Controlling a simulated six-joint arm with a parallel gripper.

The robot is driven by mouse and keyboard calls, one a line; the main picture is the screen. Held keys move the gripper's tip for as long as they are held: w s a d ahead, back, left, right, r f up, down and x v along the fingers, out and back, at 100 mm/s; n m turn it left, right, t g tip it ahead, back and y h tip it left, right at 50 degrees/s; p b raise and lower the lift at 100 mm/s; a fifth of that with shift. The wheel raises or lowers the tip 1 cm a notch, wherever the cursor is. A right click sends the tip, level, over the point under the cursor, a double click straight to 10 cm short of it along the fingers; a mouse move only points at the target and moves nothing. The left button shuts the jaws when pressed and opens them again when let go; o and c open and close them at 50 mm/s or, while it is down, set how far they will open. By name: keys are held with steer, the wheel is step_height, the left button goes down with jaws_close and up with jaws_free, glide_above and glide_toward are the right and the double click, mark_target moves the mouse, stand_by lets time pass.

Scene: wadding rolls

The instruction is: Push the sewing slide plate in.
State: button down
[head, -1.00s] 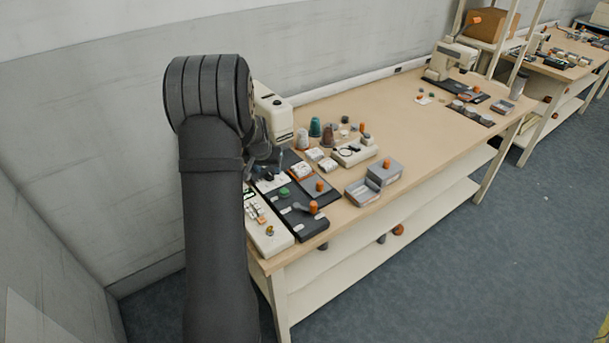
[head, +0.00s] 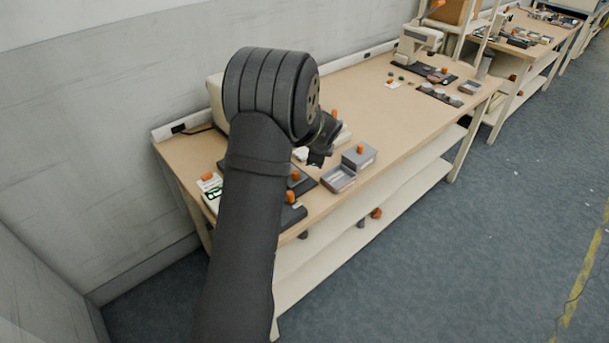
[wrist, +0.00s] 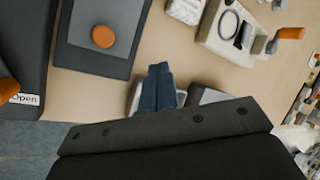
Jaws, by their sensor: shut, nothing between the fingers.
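A dark flat plate with an orange knob (wrist: 103,36) lies on the bench in the upper left of the wrist view. Its knob also shows in the head view (head: 295,175). A dark slab (wrist: 30,45) lies left of it, with an orange knob at the picture edge and a label reading "Open". I cannot tell for certain which piece is the slide plate. My gripper (wrist: 158,68) is shut and empty, its fingers together, right of the knobbed plate and apart from it. In the head view my gripper (head: 318,160) hangs near the grey tray; my arm hides much of the machine.
A grey open tray (head: 338,180) with a grey box (head: 362,158) beside it stands near the bench's front edge, close to my gripper. A cream device with a looped cord (wrist: 228,35) lies farther back.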

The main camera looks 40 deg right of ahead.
steer(key=s+a+r+m+t+y, duration=0.2)
steer(key=s+m, duration=0.1)
steer(key=s, duration=0.3)
steer(key=s+a+r+m+t+y, duration=0.1)
steer(key=s+a+m+t+y, duration=0.15)
steer(key=s, duration=0.35)
steer(key=shift+m+g, duration=0.25)
steer(key=shift+g, duration=0.2)
steer(key=x, duration=0.6)
steer(key=d+x, duration=0.1)
steer(key=x, duration=0.2)
steer(key=shift+w+f, duration=0.25)
steer(key=shift+w, duration=0.05)
steer(key=shift+w+a+r, duration=0.1)
steer(key=shift+w+a, duration=0.05)
steer(key=shift+w, duration=0.45)
steer(key=shift+w+a+r, duration=0.1)
steer(key=shift+w, duration=1.15)
steer(key=w, duration=1.4)
steer(key=shift+w+a, duration=0.1)
steer(key=shift+w, duration=0.3)
steer(key=shift+w+r, duration=0.1)
